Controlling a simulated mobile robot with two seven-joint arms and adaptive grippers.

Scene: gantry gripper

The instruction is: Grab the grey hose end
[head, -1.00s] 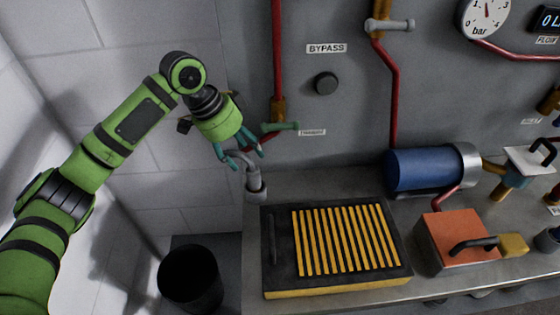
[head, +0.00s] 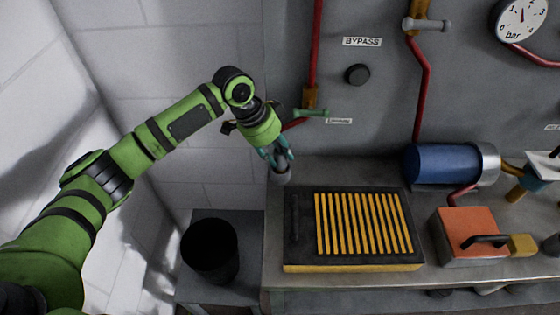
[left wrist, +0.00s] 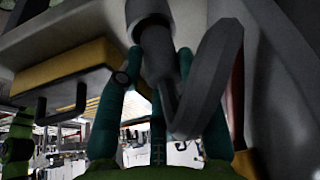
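A grey hose end (head: 281,175) rises at the left back corner of the bench in the head view. My left gripper (head: 277,157) is right above it, with teal fingers around its upper part, which they partly hide. In the left wrist view, a grey cylinder (left wrist: 150,14) runs down between the teal fingers (left wrist: 160,62), with a finger on each side. A bent grey piece (left wrist: 212,75) curves close to the right-hand finger. I cannot tell whether the fingers press on the hose. My right gripper is not in view.
A black tray with yellow slats (head: 300,245) lies right of the hose. A black bin (head: 209,250) stands at lower left. A green-handled valve (head: 311,113) is on the wall close behind my gripper. A blue cylinder (head: 440,164) and an orange box (head: 466,228) are farther right.

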